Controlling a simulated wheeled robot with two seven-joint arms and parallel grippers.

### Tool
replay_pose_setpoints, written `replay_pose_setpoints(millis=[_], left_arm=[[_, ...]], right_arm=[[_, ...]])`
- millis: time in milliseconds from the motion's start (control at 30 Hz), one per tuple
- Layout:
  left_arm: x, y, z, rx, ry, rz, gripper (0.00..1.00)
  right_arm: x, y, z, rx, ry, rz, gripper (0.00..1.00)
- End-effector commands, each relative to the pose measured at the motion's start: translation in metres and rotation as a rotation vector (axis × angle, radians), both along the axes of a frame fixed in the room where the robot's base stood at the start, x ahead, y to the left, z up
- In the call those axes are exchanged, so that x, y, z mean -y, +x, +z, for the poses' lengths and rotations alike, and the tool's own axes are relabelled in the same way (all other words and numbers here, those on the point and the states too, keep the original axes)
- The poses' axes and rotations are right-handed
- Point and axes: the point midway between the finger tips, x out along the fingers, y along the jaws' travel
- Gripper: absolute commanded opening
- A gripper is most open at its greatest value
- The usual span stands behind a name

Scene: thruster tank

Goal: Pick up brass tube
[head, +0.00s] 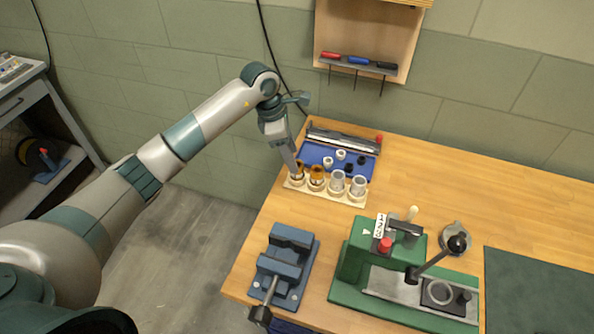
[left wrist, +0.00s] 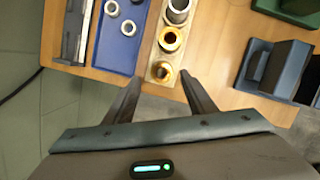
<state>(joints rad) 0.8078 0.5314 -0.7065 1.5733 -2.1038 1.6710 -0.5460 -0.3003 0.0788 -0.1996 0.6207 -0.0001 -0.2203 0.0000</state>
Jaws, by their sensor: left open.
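Two brass tubes stand upright in a pale wooden rack (head: 326,190) near the table's left edge. The end brass tube (head: 298,170) is partly hidden by my left gripper (head: 295,172); the second brass tube (head: 317,178) stands to its right. In the left wrist view the end brass tube (left wrist: 161,71) appears between the tips of my open left gripper (left wrist: 162,76). The second brass tube (left wrist: 170,40) is just beyond it. I cannot tell whether the fingers touch the tube. My right gripper is not in view.
Two silver tubes (head: 348,184) fill the rack's other places. Behind is a blue tray (head: 318,153) with small white and black rings. A blue vise (head: 285,265) and a green press (head: 355,255) stand nearer. The table's back right is clear.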

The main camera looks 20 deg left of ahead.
Motion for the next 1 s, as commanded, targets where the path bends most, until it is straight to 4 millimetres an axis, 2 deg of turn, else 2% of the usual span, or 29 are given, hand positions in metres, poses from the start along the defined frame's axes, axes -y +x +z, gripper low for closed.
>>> replay_pose_setpoints(millis=[267,600,767,1000], left_arm=[[0.003,0.000,-0.003,-0.002,-0.002,0.000,0.50],[0.014,0.001,-0.036,-0.005,-0.002,0.002,0.50],[0.016,0.003,-0.047,0.000,0.000,0.001,0.50],[0.016,0.003,-0.049,0.000,0.000,0.000,0.50]], right_arm=[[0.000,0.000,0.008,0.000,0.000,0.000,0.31],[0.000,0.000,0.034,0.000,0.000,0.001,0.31],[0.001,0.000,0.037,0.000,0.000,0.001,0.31],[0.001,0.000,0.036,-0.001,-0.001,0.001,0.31]])
